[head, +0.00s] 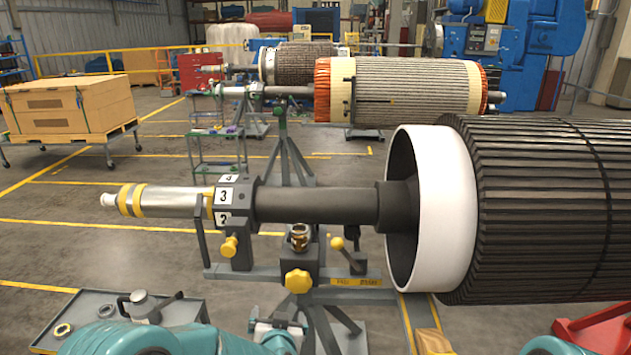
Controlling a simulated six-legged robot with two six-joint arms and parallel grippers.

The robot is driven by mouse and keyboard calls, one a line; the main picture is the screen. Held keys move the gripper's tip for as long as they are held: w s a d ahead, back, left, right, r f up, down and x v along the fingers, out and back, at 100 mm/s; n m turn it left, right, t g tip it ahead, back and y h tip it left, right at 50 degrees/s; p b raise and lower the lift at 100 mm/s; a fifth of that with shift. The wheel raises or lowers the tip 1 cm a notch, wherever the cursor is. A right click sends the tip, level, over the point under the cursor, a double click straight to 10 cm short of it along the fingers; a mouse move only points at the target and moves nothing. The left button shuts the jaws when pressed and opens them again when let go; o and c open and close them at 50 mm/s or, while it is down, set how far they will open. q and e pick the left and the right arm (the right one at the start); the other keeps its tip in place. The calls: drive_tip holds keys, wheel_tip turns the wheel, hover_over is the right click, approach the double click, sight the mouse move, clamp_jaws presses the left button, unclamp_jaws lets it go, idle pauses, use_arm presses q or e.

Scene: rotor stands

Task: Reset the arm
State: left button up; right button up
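Teal links of my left arm run along the bottom edge, left of centre. A small teal and grey part shows at the bottom, below the stand's yellow knob. The large rotor (560,210) lies level on the right, with a white end ring (455,215). Its dark shaft (315,205) points left and rests at the numbered block (224,197) of the stand (300,270).
A grey tray (85,308) with metal rings and small parts lies at the lower left. Yellow knobs (299,281) and a lever stick out from the stand. Further rotors (415,90) stand behind. A wooden crate (70,105) sits on a cart at the left. Open floor lies between.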

use_arm(q)
drive_tip(key=s+a+f+g, duration=0.3)
drive_tip(key=s+a+f, duration=0.2)
drive_tip(key=f, duration=0.3)
drive_tip(key=s+a+f+g, duration=0.2)
drive_tip(key=s+a+f, duration=0.35)
drive_tip(key=f, duration=0.25)
drive_tip(key=s+d+f+n+g+h, duration=0.1)
drive_tip(key=s+d+f+g+h, duration=0.1)
drive_tip(key=s, duration=0.5)
drive_tip(key=s+d+f+n+g+h, duration=0.1)
drive_tip(key=s+d+f+g, duration=0.1)
drive_tip(key=s, duration=0.6)
drive_tip(key=s+d+f+n+g+h, duration=0.1)
drive_tip(key=s+d+f+g+h, duration=0.1)
drive_tip(key=s, duration=0.6)
drive_tip(key=shift+d+g+h, duration=0.3)
drive_tip(key=shift+d+g, duration=0.5)
drive_tip(key=shift+g, duration=0.1)
drive_tip(key=shift+c, duration=0.3)
